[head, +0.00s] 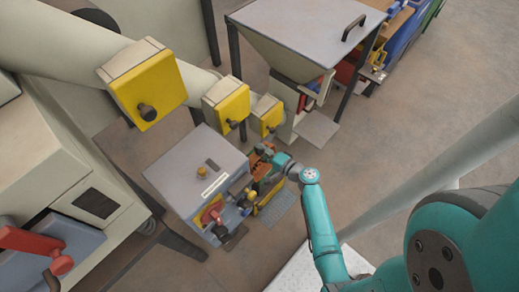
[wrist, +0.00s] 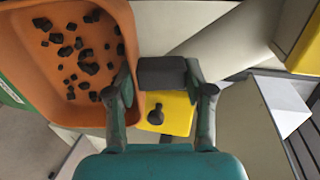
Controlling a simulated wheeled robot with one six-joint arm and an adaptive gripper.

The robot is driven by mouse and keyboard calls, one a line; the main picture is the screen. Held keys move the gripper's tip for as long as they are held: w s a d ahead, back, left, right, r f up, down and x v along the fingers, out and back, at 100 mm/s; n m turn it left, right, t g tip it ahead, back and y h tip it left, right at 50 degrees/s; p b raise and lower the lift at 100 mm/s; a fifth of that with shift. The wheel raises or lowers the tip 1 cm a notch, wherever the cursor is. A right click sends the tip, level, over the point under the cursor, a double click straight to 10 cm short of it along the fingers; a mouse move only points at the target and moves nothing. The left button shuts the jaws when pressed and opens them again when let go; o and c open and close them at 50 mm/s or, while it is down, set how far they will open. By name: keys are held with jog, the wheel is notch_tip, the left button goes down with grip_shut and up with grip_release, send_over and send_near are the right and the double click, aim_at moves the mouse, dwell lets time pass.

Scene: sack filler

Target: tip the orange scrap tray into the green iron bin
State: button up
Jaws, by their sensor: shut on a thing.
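The orange scrap tray (wrist: 82,12) fills the upper left of the wrist view, with several dark scrap pieces (wrist: 88,68) lying in it. In the head view the tray (head: 258,160) is small and partly hidden beside the grey machine. My gripper (wrist: 161,80) is shut on a dark grey block at the tray's right side, seemingly its handle. It shows at the end of my teal arm in the head view (head: 271,172). A green surface (wrist: 9,95) shows at the wrist view's left edge. A green bin (head: 432,14) stands at the head view's top right; I cannot tell whether they are the same.
A grey machine box (head: 200,170) with knobs stands left of my gripper. Yellow boxes (head: 148,85) line the pale pipe (head: 60,42). A hopper (head: 300,45) on legs stands behind; blue bins (head: 398,38) are at its right. Floor (head: 420,120) right of it is clear.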

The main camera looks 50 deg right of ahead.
jog(key=shift+s+d+f+t, duration=0.1)
jog(key=shift+s+f+t, duration=0.1)
jog(key=shift+s+t, duration=0.7)
jog(key=shift+s+a+f+t, duration=0.15)
jog(key=shift+s+t, duration=0.4)
jog(key=shift+t, duration=0.6)
jog(key=shift+s+d+f+t, duration=0.15)
jog(key=shift+s+f+t, duration=0.1)
jog(key=shift+s+t, duration=0.65)
jog(key=shift+t, duration=0.35)
